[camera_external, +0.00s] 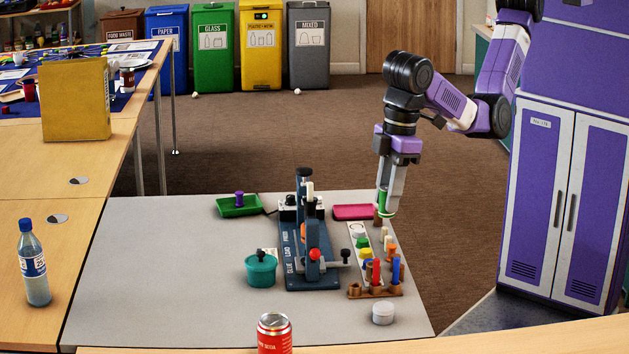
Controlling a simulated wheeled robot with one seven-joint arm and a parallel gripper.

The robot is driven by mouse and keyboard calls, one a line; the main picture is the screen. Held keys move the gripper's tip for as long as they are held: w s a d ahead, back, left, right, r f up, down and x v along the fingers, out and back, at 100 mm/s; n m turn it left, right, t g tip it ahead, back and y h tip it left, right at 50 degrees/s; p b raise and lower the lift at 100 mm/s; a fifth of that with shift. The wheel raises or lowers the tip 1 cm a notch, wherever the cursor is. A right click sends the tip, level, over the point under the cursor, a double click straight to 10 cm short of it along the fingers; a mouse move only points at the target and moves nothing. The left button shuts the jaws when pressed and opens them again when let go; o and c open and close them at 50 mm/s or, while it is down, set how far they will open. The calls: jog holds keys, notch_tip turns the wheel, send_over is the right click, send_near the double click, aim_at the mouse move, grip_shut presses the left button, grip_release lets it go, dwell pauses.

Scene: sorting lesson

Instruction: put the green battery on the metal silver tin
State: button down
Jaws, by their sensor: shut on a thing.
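My gripper (387,207) points down over the back right of the grey table mat. It is shut on the green battery (382,203), a small green upright cylinder partly hidden by the fingers. The battery is close to the right end of the pink tray; I cannot tell if it touches anything below. The metal silver tin (383,313) is a short round pale-grey tin near the front right of the mat. Its top looks clear. My gripper is well behind it, apart from it.
A brown rack (375,291) with red and blue cylinders stands just behind the tin. A white strip (357,253) of coloured pieces lies behind that. A blue press (312,250), teal tub (261,270) and green tray (238,207) stand left. A soda can (274,335) is in front. The mat's left is clear.

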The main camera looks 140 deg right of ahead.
jog(key=shift+s+f+n, duration=0.35)
jog(key=shift+f+n, duration=0.05)
jog(key=shift+f, duration=0.3)
jog(key=b, duration=0.3)
send_over(382, 306)
jog(key=f, duration=1.4)
jog(key=shift+s+a+f, duration=0.1)
jog(key=shift+s+f, duration=0.05)
jog(key=shift+s, duration=0.15)
jog(key=shift+f, duration=2.6)
jog(key=shift+f, duration=0.1)
jog(key=c, duration=1.1)
grip_release()
jog(key=r, duration=0.4)
jog(key=s+r, duration=0.1)
jog(key=r, duration=0.7)
jog(key=shift+s+a, duration=0.35)
